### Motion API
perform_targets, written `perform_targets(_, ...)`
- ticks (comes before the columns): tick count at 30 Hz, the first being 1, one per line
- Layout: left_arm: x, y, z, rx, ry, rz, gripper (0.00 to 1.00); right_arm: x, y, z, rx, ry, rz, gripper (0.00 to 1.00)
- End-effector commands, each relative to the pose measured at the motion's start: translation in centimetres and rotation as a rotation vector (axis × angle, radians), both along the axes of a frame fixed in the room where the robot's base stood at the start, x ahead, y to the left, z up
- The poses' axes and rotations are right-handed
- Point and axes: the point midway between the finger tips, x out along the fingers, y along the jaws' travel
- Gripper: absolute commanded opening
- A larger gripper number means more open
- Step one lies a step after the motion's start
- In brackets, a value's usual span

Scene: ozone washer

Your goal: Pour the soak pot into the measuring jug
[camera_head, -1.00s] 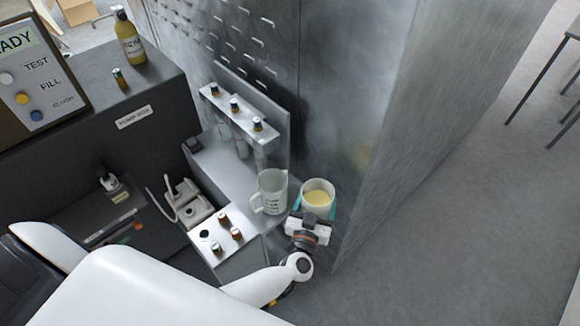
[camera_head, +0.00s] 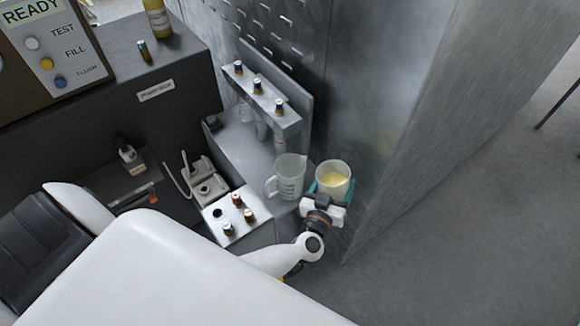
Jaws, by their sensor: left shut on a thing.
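The soak pot (camera_head: 333,181) is a pale cup with yellowish liquid inside, at the right end of the bench. My left gripper (camera_head: 331,190) is shut on it, with teal fingertips at its sides. The pot looks about upright, perhaps slightly tilted. The measuring jug (camera_head: 290,177) is clear with dark markings and a handle on its left. It stands upright just left of the pot and looks empty. I cannot tell whether pot and jug touch. My right gripper is not in view.
A white block (camera_head: 235,214) with small brown vials sits left of the jug. Behind is a rack (camera_head: 262,95) with dark-capped vials. A grey metal wall (camera_head: 390,130) rises close to the right of the pot. A grey device (camera_head: 204,182) with a tube stands left.

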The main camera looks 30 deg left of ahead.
Motion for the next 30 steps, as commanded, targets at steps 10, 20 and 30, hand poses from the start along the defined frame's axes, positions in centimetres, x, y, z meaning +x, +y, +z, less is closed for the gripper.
perform_targets(10, -0.2, 1.1, 0.8, -0.172, -0.025, -0.001, 0.48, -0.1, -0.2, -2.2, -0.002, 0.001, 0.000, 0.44)
perform_targets(20, -0.3, 2.2, 5.2, -0.334, -0.046, -0.001, 0.48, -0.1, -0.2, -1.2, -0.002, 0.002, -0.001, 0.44)
perform_targets(30, -0.4, 2.6, 6.2, -0.396, -0.054, -0.001, 0.48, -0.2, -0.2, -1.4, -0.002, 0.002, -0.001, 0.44)
